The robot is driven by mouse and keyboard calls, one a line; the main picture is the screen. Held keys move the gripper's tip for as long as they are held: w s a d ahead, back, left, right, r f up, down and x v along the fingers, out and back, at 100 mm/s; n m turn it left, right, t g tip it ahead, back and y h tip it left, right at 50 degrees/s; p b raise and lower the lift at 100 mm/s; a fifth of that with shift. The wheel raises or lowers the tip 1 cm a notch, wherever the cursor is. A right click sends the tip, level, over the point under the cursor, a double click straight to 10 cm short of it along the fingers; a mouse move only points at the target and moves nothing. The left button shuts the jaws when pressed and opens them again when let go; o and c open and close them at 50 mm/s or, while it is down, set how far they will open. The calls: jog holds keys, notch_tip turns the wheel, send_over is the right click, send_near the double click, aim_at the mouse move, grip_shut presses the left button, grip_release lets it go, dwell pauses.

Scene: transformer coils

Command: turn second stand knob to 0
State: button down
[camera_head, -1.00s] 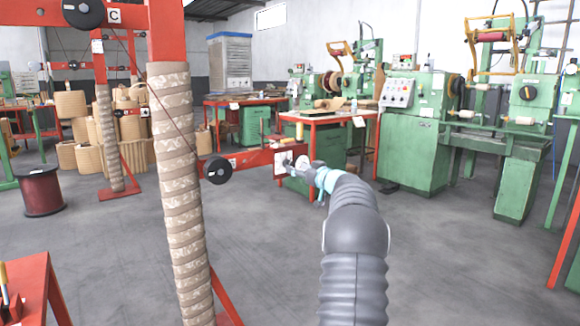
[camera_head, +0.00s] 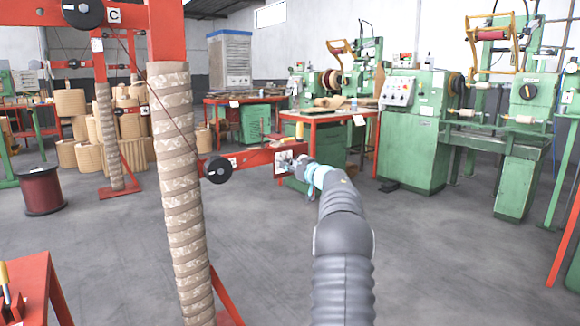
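A red stand with a wrapped post (camera_head: 185,200) stands at left centre. Its red horizontal arm (camera_head: 250,158) reaches right and carries a black round pulley (camera_head: 217,170) and, at its end, a pale plate (camera_head: 284,162) with what looks like a knob. My gripper (camera_head: 295,168) is at that plate, at the end of my grey arm. The knob is mostly hidden by the gripper, and its setting is too small to read. I cannot tell whether the fingers are open or shut, or whether they touch the knob.
A second red stand with a wrapped post (camera_head: 110,135) is farther back left. A dark red spool (camera_head: 40,190) stands on the floor. A red table (camera_head: 318,117) and green winding machines (camera_head: 412,140) stand behind my arm. The grey floor around the arm is mostly clear.

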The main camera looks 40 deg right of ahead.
dwell(0.3)
jog(key=shift+n+b, duration=2.85)
jog(key=shift+n, duration=12.15)
jog(key=shift+r, duration=0.1)
jog(key=c, duration=0.8)
grip_release()
